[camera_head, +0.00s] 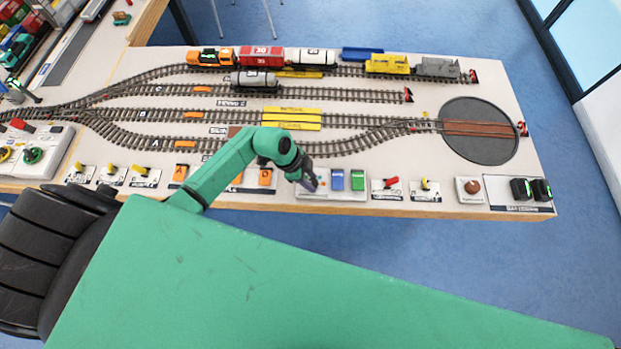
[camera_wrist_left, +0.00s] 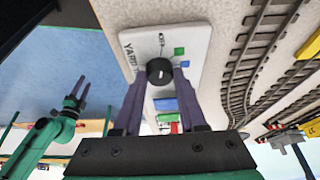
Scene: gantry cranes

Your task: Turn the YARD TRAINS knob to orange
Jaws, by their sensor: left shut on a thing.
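The YARD TRAINS panel (camera_head: 345,197) is a pale plate at the table's front edge. In the left wrist view it shows as a white plate (camera_wrist_left: 196,38) with the word YARD partly readable and small green and blue squares. Its round black knob (camera_wrist_left: 159,69) has a short white mark. My left gripper (camera_head: 308,181) is over the panel's left end and hides the knob in the head view. In the left wrist view its purple fingers (camera_wrist_left: 160,88) are closed on the knob's two sides. My right gripper (camera_wrist_left: 81,88) hangs empty over the floor, fingers apart.
Blue (camera_head: 337,180) and green (camera_head: 357,180) blocks stand just right of the gripper. A red lever (camera_head: 391,182) and a yellow lever (camera_head: 425,184) are farther right. Model tracks and trains lie behind. An orange-marked switch (camera_head: 264,177) is close on the left.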

